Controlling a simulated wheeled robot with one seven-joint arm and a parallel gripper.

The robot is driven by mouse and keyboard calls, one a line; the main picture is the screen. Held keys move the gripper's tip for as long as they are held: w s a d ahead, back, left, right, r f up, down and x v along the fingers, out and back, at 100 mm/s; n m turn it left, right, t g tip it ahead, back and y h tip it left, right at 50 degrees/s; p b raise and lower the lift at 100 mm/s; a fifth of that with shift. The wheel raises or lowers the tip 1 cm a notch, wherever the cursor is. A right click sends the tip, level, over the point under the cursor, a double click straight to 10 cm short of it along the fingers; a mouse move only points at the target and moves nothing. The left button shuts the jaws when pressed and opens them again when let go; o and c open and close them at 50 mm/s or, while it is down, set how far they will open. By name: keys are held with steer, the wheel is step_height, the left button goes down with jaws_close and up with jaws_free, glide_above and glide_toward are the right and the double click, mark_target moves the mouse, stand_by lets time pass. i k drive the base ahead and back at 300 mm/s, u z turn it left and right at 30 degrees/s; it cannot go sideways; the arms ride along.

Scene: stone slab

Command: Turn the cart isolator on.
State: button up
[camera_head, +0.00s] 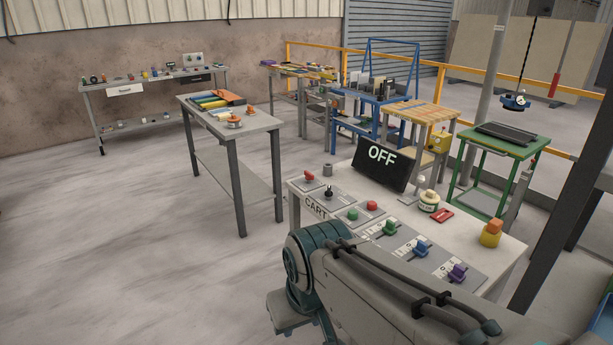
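The control bench (465,232) stands in front of me, with a row of controls along its near side. A "CART" label (315,208) is on its front left, below a plate with a black knob (328,192). A red knob (309,176) is on the plate behind it. A black sign (381,165) on the bench reads "OFF". Which control is the cart isolator is not fully clear; the label is closest to the black knob. The knob's exact setting is too small to read. My arm crosses the lower right; my gripper's fingers are not visible.
A green button (352,214) and red button (372,205) sit right of the label, then green (389,228), blue (421,248) and purple (457,272) controls. A yellow-orange object (491,234) is on the right. Open floor (150,260) lies left.

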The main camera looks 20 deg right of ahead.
mark_target(309, 175)
steer(key=z, duration=0.6)
steer(key=i, duration=1)
steer(key=k, duration=0.5)
steer(key=u, duration=0.45)
steer(key=i, duration=1.65)
steer(key=z, duration=0.55)
